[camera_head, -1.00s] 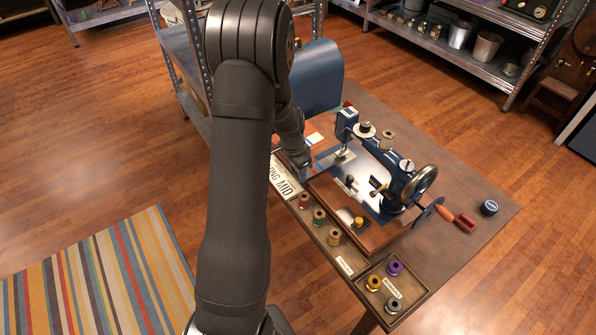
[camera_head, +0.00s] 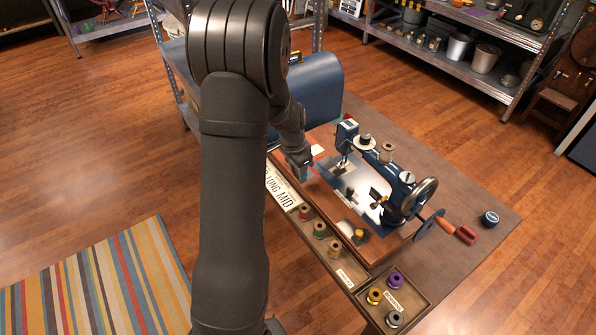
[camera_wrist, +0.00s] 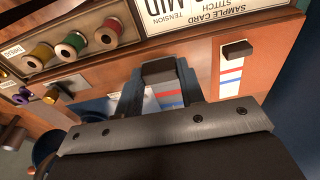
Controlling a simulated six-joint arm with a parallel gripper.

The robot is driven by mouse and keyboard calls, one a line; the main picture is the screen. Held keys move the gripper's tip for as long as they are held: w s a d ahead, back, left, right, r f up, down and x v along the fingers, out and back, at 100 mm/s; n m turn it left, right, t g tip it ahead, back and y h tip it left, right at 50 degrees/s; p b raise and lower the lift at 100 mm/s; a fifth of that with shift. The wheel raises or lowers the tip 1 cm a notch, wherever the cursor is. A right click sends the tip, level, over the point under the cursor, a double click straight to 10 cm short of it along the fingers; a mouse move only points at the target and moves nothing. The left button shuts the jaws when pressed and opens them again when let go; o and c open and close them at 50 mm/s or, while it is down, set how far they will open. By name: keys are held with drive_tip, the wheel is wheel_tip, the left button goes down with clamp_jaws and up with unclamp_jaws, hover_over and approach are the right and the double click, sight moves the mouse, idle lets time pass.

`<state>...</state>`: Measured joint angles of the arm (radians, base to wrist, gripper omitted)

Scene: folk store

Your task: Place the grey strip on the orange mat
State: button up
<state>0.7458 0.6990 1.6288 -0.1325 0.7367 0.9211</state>
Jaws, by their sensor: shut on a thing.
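My gripper (camera_wrist: 158,88) is at the left end of the sewing machine's wooden base (camera_head: 330,205). In the wrist view its fingers are shut on a dark block-like tab of the grey strip (camera_wrist: 168,97), which carries red and blue stripes. The gripper body hides the lower part of the strip. In the head view the gripper (camera_head: 298,160) is small and partly behind my arm, and the strip cannot be made out there. I cannot make out a distinct orange mat in either view.
A blue sewing machine (camera_head: 385,180) stands close to the gripper's right. Another striped strip with a dark tab (camera_wrist: 232,75) lies beside the gripper. A printed sample card (camera_head: 283,187) and spool trays (camera_head: 340,270) line the table's front. A blue case (camera_head: 318,78) stands behind.

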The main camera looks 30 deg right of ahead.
drive_tip(key=shift+w, duration=0.1)
drive_tip(key=w+d+r, duration=0.2)
drive_tip(key=w, duration=0.7)
drive_tip(key=w+d+r, duration=0.2)
drive_tip(key=w, duration=0.7)
drive_tip(key=f, duration=1)
drive_tip(key=shift+w, duration=0.2)
drive_tip(key=shift+f, duration=0.1)
drive_tip(key=o, duration=0.5)
drive_tip(key=shift+c, duration=0.2)
drive_tip(key=o, duration=0.4)
wheel_tip(320, 180, up, 12)
drive_tip(key=a, duration=0.1)
drive_tip(key=shift+a, duration=0.3)
